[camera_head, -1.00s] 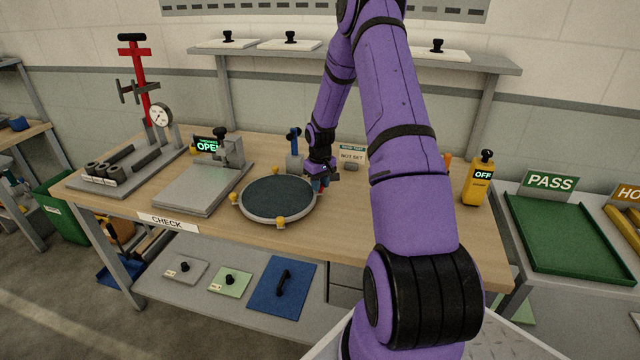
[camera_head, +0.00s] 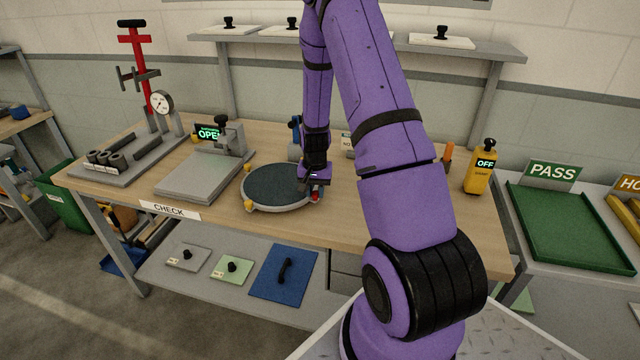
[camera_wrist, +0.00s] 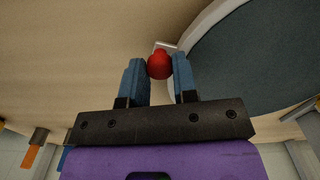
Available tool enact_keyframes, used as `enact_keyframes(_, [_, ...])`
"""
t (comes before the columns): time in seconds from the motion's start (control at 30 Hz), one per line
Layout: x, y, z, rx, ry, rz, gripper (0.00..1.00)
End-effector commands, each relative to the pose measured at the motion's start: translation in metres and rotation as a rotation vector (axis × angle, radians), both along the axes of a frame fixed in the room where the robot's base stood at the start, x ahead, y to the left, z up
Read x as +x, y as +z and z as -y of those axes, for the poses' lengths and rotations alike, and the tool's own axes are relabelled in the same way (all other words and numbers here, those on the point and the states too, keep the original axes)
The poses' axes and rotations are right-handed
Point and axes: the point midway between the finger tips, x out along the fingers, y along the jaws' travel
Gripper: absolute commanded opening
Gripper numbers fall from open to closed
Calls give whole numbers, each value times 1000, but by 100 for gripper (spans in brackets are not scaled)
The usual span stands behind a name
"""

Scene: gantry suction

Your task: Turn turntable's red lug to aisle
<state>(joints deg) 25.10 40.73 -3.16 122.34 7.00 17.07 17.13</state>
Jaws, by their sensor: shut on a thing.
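The turntable (camera_head: 270,186) is a round disc with a dark top and a pale rim, standing on the wooden bench. Its red lug (camera_head: 315,197) is at the right side of the rim, towards the front. In the wrist view the red lug (camera_wrist: 160,65) sits between the blue fingers of my gripper (camera_wrist: 159,75), which are shut on it. The turntable's dark top and rim (camera_wrist: 203,27) fill the right of that view. In the head view my gripper (camera_head: 315,188) is at the right rim. Yellow lugs (camera_head: 248,205) show on the left of the rim.
A grey fixture (camera_head: 195,175) with a green display stands left of the turntable. A red-posted gauge stand (camera_head: 135,60) is further left. The bench front right of the CHECK label (camera_head: 170,210) is clear.

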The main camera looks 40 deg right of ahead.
Motion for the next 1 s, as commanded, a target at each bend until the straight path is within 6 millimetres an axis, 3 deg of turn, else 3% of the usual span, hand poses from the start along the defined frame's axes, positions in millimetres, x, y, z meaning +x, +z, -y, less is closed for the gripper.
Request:
enact_keyframes(0.47, [1, 0, -66, -1, -448, -1, 0])
enact_keyframes(1.0, [34, 0, -128, 0, -953, 1, 0])
